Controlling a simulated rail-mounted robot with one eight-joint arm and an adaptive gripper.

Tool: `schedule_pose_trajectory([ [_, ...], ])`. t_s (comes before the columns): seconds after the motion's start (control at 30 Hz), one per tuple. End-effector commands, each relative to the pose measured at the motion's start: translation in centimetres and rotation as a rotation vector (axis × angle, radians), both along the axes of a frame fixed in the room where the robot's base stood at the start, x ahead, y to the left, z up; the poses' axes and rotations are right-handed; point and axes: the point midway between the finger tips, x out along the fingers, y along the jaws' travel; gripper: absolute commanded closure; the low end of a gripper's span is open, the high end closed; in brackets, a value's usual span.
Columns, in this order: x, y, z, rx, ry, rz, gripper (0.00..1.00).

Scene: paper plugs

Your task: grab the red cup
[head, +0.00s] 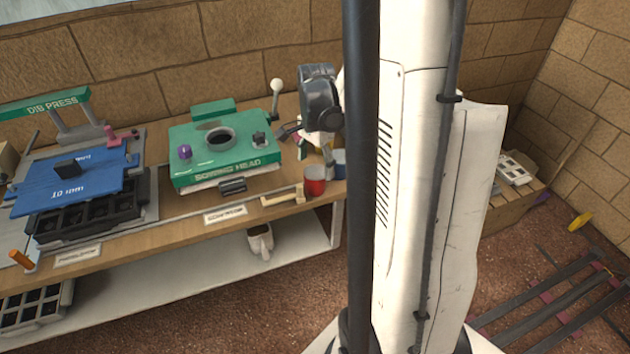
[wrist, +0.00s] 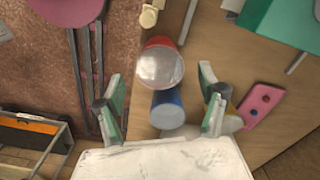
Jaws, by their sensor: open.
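The red cup (head: 315,181) stands near the front right corner of the wooden bench. In the wrist view the red cup (wrist: 161,64) is seen from above, its pale round face toward me, between and slightly beyond my fingertips. A blue cup (head: 340,164) stands close behind it; in the wrist view the blue cup (wrist: 167,108) lies nearer my palm, between the fingers. My gripper (wrist: 160,76) is open and empty, with one finger on each side of the cups. In the head view my gripper (head: 326,150) is partly hidden by my column.
The green sowing head (head: 225,160) stands left of the cups on the bench. A wooden-handled tool (head: 283,197) lies beside the red cup. A pink holed piece (wrist: 262,104) and a partly hidden yellow item sit near my right finger. A mug (head: 260,241) is on the lower shelf.

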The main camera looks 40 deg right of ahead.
Motion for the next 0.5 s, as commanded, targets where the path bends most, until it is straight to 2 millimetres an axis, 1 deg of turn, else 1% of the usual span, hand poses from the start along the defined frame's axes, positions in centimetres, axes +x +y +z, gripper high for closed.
schedule_pose_trajectory([
  [0.3, 0.0, 0.2, -3.9, 0.000, 0.000, 0.000, 0.28],
  [0.4, 0.0, 0.2, -4.7, 0.000, 0.000, 0.000, 0.28],
  [0.5, 0.0, 0.2, -5.0, 0.000, 0.000, 0.000, 0.28],
])
